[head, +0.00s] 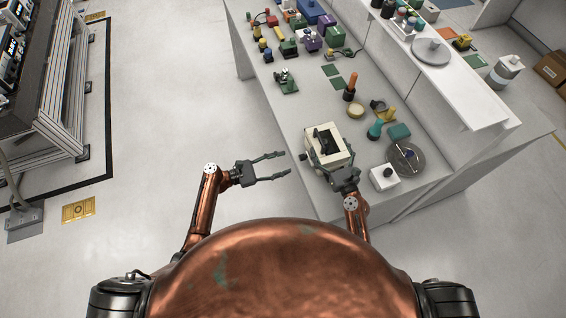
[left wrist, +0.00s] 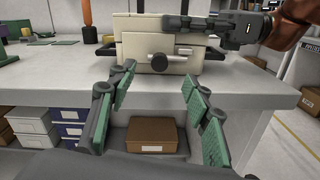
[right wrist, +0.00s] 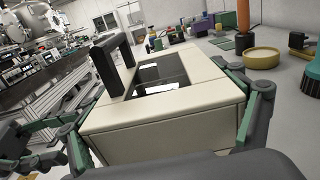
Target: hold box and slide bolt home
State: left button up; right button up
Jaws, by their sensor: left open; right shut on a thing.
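The cream box (head: 341,133) stands near the table's front edge, with a dark window and a black handle (right wrist: 111,62) on top. A black knob (left wrist: 158,62) sticks out from its side towards my left gripper; it may be the bolt's end. My right gripper (head: 333,160) is shut on the box, with a finger on either side in the right wrist view. My left gripper (head: 287,163) is open and empty, off the table edge and apart from the knob. In the left wrist view its fingertips (left wrist: 158,80) lie either side below the knob. The bolt's inner part is hidden.
A white block with a black knob (head: 384,177) and a dark round plate (head: 405,157) stand right of the box. An orange-handled tool (head: 351,88), a tan round dish (head: 355,110) and teal pieces (head: 375,130) stand behind. Floor left of the table is clear.

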pick_arm(q)
jog(key=v, duration=1.2)
pick_arm(e)
jog(key=o, duration=1.5)
jog(key=v, duration=1.2)
pick_arm(q)
jog(key=shift+s, duration=0.1)
pick_arm(e)
jog(key=shift+d, duration=0.1)
